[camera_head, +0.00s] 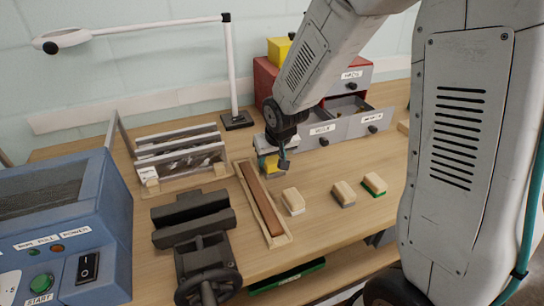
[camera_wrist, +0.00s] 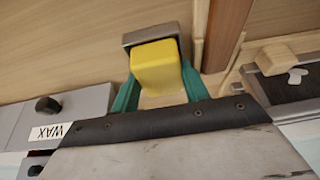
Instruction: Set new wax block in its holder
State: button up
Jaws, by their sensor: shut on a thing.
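A yellow wax block (camera_wrist: 156,66) sits between the green fingers of my gripper (camera_wrist: 160,84) in the wrist view. My gripper is shut on it. A grey metal bracket-like piece, apparently the holder (camera_wrist: 149,36), borders the block's far end; I cannot tell whether the block is seated in it. In the head view my gripper (camera_head: 273,161) is low over the bench, left of the drawers, with the yellow block partly showing beneath the wrist. The wrist hides most of the holder there.
A wooden tray with a brown strip (camera_head: 262,205) lies just left of the gripper. Several small wooden-backed blocks (camera_head: 343,194) lie to the right. A red drawer cabinet (camera_head: 266,75) stands behind, with drawers open. A vise (camera_head: 196,225) and a blue machine (camera_head: 62,215) are at left.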

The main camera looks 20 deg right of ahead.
jog(key=o, duration=1.1)
jog(key=v, duration=0.8)
jog(key=s+d+r+g, duration=0.1)
jog(key=s+r, duration=0.4)
jog(key=s, duration=0.8)
jog(key=s+d+r+g, duration=0.2)
jog(key=s+r, duration=0.4)
jog(key=s, duration=0.7)
jog(key=shift+s+r, duration=0.15)
jog(key=shift+s, duration=0.05)
